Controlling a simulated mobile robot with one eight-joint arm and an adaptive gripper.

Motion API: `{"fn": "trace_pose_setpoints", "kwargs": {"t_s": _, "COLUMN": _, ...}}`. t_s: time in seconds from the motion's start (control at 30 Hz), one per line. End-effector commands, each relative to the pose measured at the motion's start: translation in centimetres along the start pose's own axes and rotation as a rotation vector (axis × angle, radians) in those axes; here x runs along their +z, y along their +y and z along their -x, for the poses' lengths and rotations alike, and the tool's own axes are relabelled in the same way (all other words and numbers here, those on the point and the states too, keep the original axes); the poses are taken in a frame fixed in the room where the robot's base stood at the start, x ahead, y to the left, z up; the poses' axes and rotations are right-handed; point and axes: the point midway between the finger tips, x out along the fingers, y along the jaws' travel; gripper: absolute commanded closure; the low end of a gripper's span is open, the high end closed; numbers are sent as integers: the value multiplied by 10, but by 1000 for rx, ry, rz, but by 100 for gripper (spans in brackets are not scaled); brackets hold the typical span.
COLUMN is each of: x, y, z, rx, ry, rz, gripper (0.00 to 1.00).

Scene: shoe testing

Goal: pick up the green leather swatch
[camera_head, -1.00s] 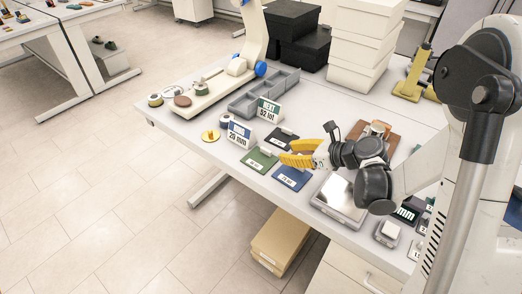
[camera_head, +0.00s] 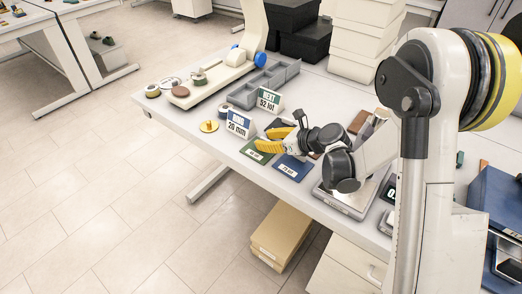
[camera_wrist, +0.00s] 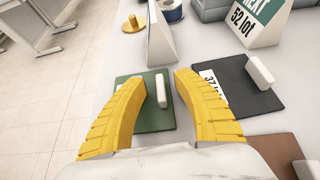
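The green leather swatch (camera_head: 252,155) lies flat on the table near its front edge, with a white label and a raised pale tab. In the wrist view the green swatch (camera_wrist: 152,122) shows between and beyond my fingers, its pale tab (camera_wrist: 162,90) upright in the gap. My gripper (camera_head: 268,140) has yellow fingers and hovers over the swatch's far right side. In the wrist view my gripper (camera_wrist: 159,78) is open, with nothing held. The fingers hide the swatch's side edges.
A blue swatch (camera_head: 293,168) lies right of the green one, and a dark swatch (camera_wrist: 250,92) lies close by. A "20 mm" sign (camera_head: 238,124), a "52 lot" sign (camera_head: 269,101) and a brass piece (camera_head: 209,126) stand near. A scale (camera_head: 340,200) sits further right.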

Motion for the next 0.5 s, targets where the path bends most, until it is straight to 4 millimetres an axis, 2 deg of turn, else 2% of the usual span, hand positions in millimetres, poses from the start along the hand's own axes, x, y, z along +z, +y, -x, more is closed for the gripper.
{"fn": "trace_pose_setpoints", "kwargs": {"t_s": 0.07, "x": 0, "y": 0, "z": 1, "rx": 0, "ry": 0, "rz": 0, "gripper": 65}}
{"fn": "trace_pose_setpoints", "kwargs": {"t_s": 0.1, "x": 1, "y": 0, "z": 1, "rx": 0, "ry": 0, "rz": 0, "gripper": 69}}
{"fn": "trace_pose_setpoints", "kwargs": {"t_s": 0.17, "x": 0, "y": 0, "z": 1, "rx": 0, "ry": 0, "rz": 0, "gripper": 87}}
{"fn": "trace_pose_setpoints", "kwargs": {"t_s": 0.2, "x": 0, "y": 0, "z": 1, "rx": 0, "ry": 0, "rz": 0, "gripper": 99}}
{"fn": "trace_pose_setpoints", "kwargs": {"t_s": 0.5, "x": 0, "y": 0, "z": 1, "rx": 0, "ry": 0, "rz": 0, "gripper": 100}}
